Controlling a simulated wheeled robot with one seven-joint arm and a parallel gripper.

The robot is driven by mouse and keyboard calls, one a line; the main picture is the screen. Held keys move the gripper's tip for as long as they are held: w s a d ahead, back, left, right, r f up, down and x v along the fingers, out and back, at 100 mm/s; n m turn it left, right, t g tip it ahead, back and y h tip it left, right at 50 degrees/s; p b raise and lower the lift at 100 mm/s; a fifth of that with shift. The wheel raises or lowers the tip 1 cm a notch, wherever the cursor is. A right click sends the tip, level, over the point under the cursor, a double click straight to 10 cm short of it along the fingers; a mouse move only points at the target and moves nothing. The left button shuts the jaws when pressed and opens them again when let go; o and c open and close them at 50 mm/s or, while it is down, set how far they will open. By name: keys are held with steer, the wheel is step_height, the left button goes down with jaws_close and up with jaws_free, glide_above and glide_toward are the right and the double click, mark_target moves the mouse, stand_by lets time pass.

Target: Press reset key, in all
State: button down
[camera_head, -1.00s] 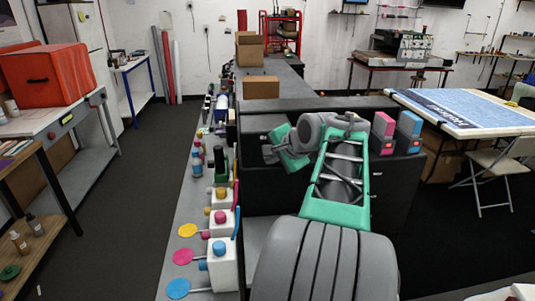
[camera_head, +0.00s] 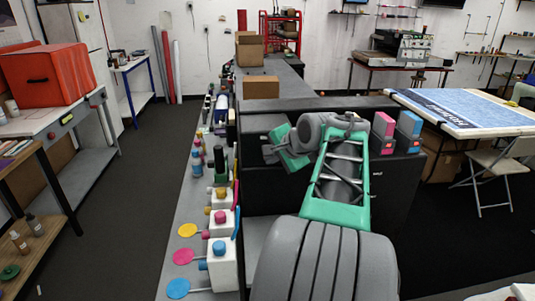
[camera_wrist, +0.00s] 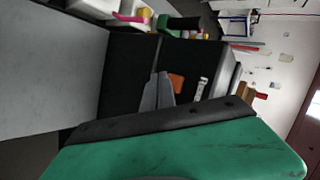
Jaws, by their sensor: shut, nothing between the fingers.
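The big black printer (camera_head: 395,195) stands in front of me, with a pink cartridge (camera_head: 383,130) and a blue cartridge (camera_head: 409,130) on its top right. My gripper (camera_head: 268,148) is shut and empty at the printer's upper left part. In the wrist view its grey fingertips (camera_wrist: 158,82) are close together over the dark printer face (camera_wrist: 130,75). A small orange patch (camera_wrist: 176,83) shows right beside the fingers; I cannot tell if it is the reset key. No key label is readable, and I cannot tell whether the fingers touch anything.
Ink bottles with coloured caps (camera_head: 220,220) crowd the narrow grey bench along the printer's left side. Cardboard boxes (camera_head: 261,87) stand behind. A table with a blue print (camera_head: 460,108) and a folding chair (camera_head: 495,165) are at the right. The floor aisle at left is clear.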

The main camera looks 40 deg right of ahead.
steer(key=shift+w+d, duration=0.1)
stand_by(0.3)
steer(key=shift+w+d+p, duration=0.15)
steer(key=shift+w+p, duration=0.05)
steer(key=shift+p, duration=0.15)
steer(key=shift+w+d+p, duration=0.3)
steer(key=shift+w, duration=0.1)
stand_by(0.6)
steer(key=shift+s+a, duration=0.5)
steer(key=shift+s, duration=0.25)
steer(key=shift+s+a+b, duration=0.25)
steer(key=shift+s+a, duration=0.5)
steer(key=shift+s, duration=0.3)
steer(key=shift+s+a+b, duration=0.2)
steer(key=shift+s+a, duration=0.5)
steer(key=shift+s, duration=0.3)
